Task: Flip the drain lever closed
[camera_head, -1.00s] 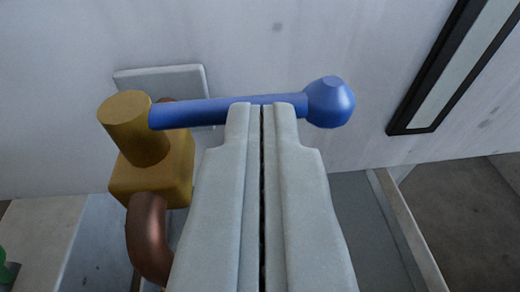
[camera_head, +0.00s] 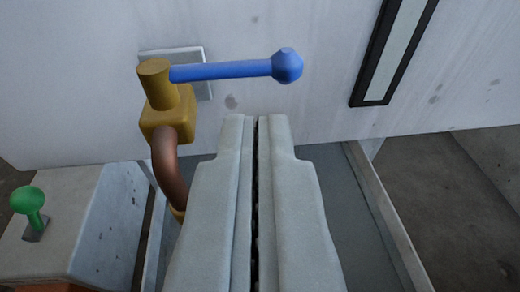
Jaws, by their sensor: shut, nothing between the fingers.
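The drain lever (camera_head: 225,70) is a blue bar with a rounded knob (camera_head: 287,66) at its right end. It points right, roughly level in the picture, from a brass valve body (camera_head: 167,115) on the pale wall. A copper-brown pipe (camera_head: 168,165) curves down from the valve. My gripper (camera_head: 257,118) is shut and empty. Its fingertips show below the lever in the picture, with a gap of wall between them and the bar. The lower end of the pipe is partly hidden behind my gripper.
A green knob (camera_head: 28,200) stands on a grey block (camera_head: 75,225) at the lower left. A dark-framed strip (camera_head: 395,50) is on the wall at the upper right. A grey trough (camera_head: 365,215) with raised sides lies below the valve.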

